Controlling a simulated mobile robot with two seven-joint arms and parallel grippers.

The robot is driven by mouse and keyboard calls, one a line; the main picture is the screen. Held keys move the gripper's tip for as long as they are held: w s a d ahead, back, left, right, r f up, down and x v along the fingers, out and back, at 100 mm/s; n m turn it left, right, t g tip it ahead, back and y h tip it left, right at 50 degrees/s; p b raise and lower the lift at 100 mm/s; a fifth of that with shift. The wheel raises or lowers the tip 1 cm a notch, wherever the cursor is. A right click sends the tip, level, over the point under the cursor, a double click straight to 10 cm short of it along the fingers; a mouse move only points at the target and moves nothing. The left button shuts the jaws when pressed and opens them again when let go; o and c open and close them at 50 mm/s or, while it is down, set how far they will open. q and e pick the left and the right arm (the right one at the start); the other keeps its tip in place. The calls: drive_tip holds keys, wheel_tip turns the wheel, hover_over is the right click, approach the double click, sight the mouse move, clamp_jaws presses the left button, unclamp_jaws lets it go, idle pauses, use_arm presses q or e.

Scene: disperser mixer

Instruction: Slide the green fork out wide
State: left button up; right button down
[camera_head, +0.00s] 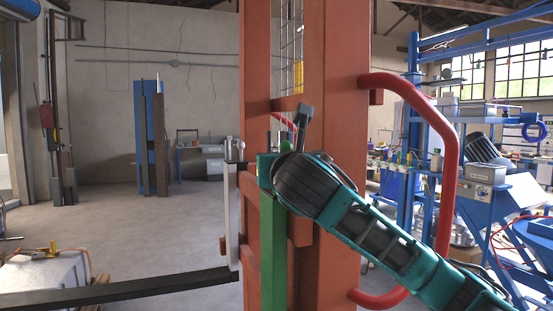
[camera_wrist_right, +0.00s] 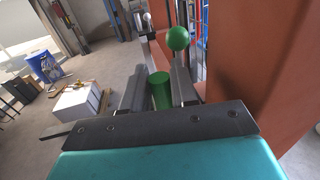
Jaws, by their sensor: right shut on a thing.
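The green fork (camera_head: 273,250) shows in the head view as an upright green bar in front of the orange mast, with a green ball (camera_head: 285,146) near its top. My right gripper (camera_head: 278,162) is at the top of this bar, its fingers mostly hidden by the wrist. The green ball stands just beyond the fingertips there (camera_wrist_right: 178,38). The handle's lower part is hidden by the gripper body. My left gripper is not in view.
The orange mast (camera_head: 335,60) stands close behind my right gripper, with a red tubular handle (camera_head: 448,170) on its right. A black fork bar (camera_head: 120,287) with a pale upright (camera_head: 232,215) extends left. Open floor (camera_head: 130,225) lies to the left; a box (camera_head: 45,275) sits lower left.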

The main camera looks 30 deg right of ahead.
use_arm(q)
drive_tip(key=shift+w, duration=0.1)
use_arm(e)
drive_tip(key=shift+a+f, duration=0.1)
drive_tip(key=shift+f, duration=0.15)
drive_tip(key=c, duration=1.3)
unclamp_jaws()
drive_tip(key=shift+s, duration=0.1)
drive_tip(key=shift+o, duration=1)
drive_tip(key=shift+s+r, duration=0.15)
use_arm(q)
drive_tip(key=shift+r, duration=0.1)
use_arm(e)
drive_tip(key=shift+o, duration=0.4)
use_arm(q)
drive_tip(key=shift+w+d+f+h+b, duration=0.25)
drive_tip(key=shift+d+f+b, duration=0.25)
drive_tip(key=shift+b, duration=0.7)
use_arm(e)
drive_tip(key=v, duration=1.2)
drive_tip(key=shift+s, duration=0.3)
drive_tip(key=shift+a, duration=0.15)
